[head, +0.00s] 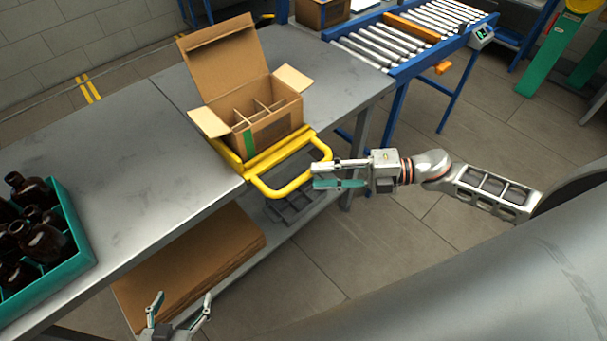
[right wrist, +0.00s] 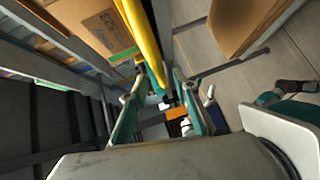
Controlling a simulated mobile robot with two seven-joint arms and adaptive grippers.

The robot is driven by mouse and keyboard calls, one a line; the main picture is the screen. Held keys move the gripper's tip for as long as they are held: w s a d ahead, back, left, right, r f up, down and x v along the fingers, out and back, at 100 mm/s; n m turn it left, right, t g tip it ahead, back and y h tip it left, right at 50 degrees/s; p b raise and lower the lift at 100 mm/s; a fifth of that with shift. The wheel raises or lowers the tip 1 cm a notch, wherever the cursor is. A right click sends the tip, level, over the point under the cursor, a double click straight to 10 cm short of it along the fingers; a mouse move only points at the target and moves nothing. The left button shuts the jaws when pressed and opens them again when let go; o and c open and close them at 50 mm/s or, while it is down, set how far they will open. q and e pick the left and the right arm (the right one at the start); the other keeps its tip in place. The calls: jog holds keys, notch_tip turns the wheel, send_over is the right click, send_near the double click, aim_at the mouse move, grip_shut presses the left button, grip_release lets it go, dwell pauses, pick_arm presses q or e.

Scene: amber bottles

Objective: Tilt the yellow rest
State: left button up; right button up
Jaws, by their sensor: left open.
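The yellow rest (head: 238,163) sits at the near edge of the grey table under an open cardboard box. Its looped handle (head: 290,187) sticks out past the edge. My right gripper (head: 322,175) is at the right end of the handle, fingers apart. In the right wrist view the yellow bar (right wrist: 141,35) runs down towards the gap between the fingertips (right wrist: 160,80); I cannot tell whether they touch it. My left gripper (head: 181,302) is open and empty at the bottom of the head view, below the table edge and away from the rest.
The cardboard box (head: 273,128) has dividers and raised flaps; no bottles show in it. A teal crate (head: 72,262) of amber bottles (head: 40,240) stands at the left. Flat cardboard (head: 190,265) lies on the lower shelf. A roller conveyor (head: 385,45) stands behind. The table between crate and box is clear.

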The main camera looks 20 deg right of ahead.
aim_at(310, 177)
jog(key=shift+x, duration=2.35)
